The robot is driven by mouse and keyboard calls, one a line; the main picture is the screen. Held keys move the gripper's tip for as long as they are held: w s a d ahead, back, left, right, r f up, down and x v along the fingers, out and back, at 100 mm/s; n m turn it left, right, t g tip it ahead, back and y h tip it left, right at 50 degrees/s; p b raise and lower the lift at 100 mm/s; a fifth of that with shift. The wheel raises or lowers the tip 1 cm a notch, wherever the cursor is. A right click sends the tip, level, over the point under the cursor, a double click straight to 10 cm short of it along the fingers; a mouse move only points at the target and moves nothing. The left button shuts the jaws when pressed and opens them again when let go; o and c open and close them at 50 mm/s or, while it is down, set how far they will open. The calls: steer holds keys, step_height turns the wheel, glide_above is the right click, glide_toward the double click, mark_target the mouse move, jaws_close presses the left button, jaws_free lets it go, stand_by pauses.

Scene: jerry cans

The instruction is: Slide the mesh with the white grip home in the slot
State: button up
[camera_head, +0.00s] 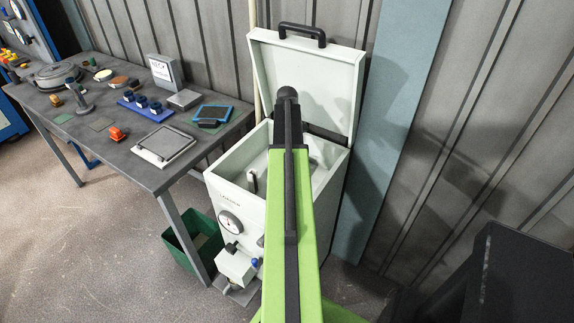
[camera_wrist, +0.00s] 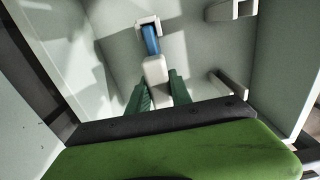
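In the wrist view, a white grip (camera_wrist: 156,70) lies between the two dark green fingers of my gripper (camera_wrist: 158,87). Both fingers appear to touch its sides, so my gripper looks shut on it. A blue piece (camera_wrist: 151,40) continues beyond the grip, its far end in a white U-shaped bracket (camera_wrist: 147,21) on the wall. I cannot tell whether this bracket is the slot, and I see no mesh surface. In the head view, my arm covers the gripper and most of the inside of the open pale box (camera_head: 237,201).
The box's lid (camera_head: 330,75) stands raised at the back. In the wrist view, more white brackets (camera_wrist: 229,92) stick out at the right, close to my gripper. A grey workbench (camera_head: 80,117) with several items is at the left, with a green bin (camera_head: 185,255) below.

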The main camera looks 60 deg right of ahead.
jaws_close()
step_height(320, 180, up, 13)
steer(key=p, duration=1.3)
steer(key=shift+r, duration=0.1)
